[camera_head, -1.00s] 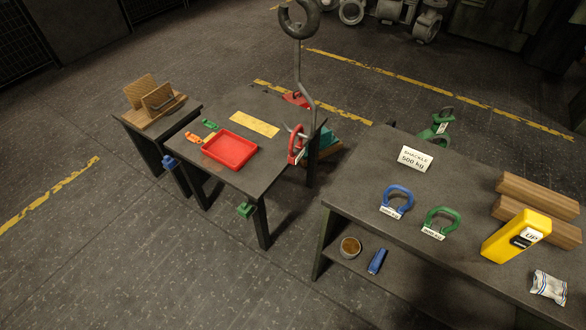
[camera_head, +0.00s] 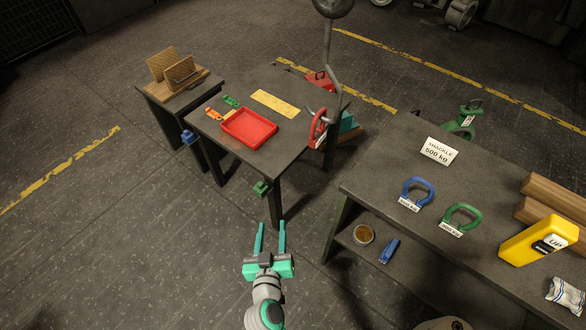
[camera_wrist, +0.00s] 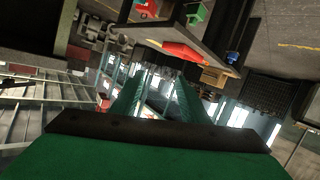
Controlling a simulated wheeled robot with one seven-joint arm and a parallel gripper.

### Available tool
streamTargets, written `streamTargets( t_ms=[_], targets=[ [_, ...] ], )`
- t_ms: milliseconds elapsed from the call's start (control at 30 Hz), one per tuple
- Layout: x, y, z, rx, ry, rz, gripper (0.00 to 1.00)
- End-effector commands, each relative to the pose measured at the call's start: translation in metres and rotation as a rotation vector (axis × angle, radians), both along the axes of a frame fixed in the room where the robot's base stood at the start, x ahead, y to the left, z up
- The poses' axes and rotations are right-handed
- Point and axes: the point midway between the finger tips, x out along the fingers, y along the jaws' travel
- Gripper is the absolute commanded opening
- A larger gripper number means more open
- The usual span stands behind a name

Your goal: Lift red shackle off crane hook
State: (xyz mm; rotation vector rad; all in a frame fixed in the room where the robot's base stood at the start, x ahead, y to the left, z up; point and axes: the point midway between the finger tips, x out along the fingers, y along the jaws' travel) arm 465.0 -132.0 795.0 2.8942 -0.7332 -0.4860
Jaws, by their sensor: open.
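The red shackle (camera_head: 318,128) hangs on the crane hook (camera_head: 333,108) at the right edge of the dark table (camera_head: 283,150) in the head view. A white tag shows low on the shackle. My gripper (camera_head: 270,228) is open and empty, with its teal fingers pointing toward the table from in front of it, well short of the shackle. In the wrist view the green fingers (camera_wrist: 155,95) are apart with nothing between them. A red shape with a white tag (camera_wrist: 146,8) at the top of the wrist view looks like the shackle, partly cut off.
A red tray (camera_head: 249,128) and a yellow strip (camera_head: 275,103) lie on the table. A bench (camera_head: 390,165) at right carries a blue shackle (camera_head: 417,193), a green shackle (camera_head: 462,218), a "SHACKLE 500 kg" sign (camera_head: 440,151) and a yellow box (camera_head: 538,239). Floor before the table is clear.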

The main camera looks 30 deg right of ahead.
Motion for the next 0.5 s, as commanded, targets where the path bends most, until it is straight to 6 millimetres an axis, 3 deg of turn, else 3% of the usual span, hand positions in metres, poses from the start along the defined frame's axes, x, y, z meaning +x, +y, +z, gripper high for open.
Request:
streamTargets(
  t_ms=[33,200,500],
  targets=[
    [0.017,-0.013,0.012,-0.011,-0.028,-0.055,0.41],
    [0.054,-0.058,0.054,-0.037,-0.125,-0.263,0.41],
    [0.077,-0.109,0.125,-0.056,-0.303,-0.545,0.41]
  ],
)
